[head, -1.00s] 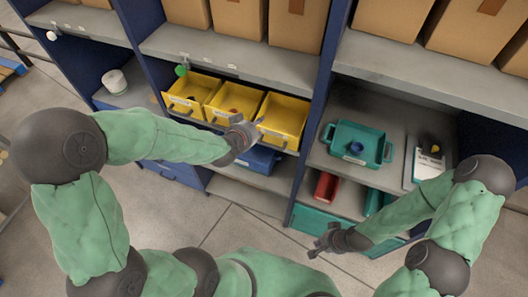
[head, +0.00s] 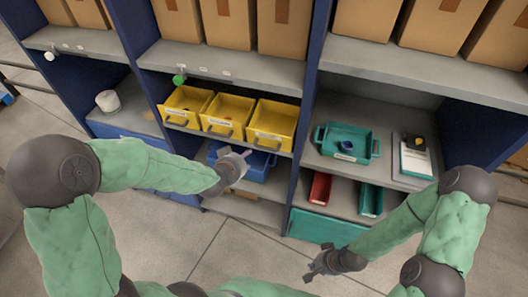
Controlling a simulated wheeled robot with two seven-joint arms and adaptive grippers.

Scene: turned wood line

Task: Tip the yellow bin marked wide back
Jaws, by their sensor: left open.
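Three yellow bins stand side by side on a shelf in the head view: a left one (head: 190,100), a middle one (head: 228,108) and a right one (head: 274,118). They sit at a similar angle, each with a handle and a pale label on its front. The labels are too small to read, so I cannot tell which is marked wide. My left gripper (head: 243,157) is open and empty, below the yellow bins and in front of a blue bin (head: 262,163). My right gripper (head: 309,274) is low over the floor, away from the bins; its jaws are unclear.
A blue upright (head: 308,95) divides the shelves. To its right are a teal tray (head: 345,140), a clipboard (head: 415,157), a red bin (head: 320,187) and a teal bin (head: 371,199). A green knob (head: 179,79) hangs above the left yellow bin. Cardboard boxes (head: 285,25) line the upper shelf.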

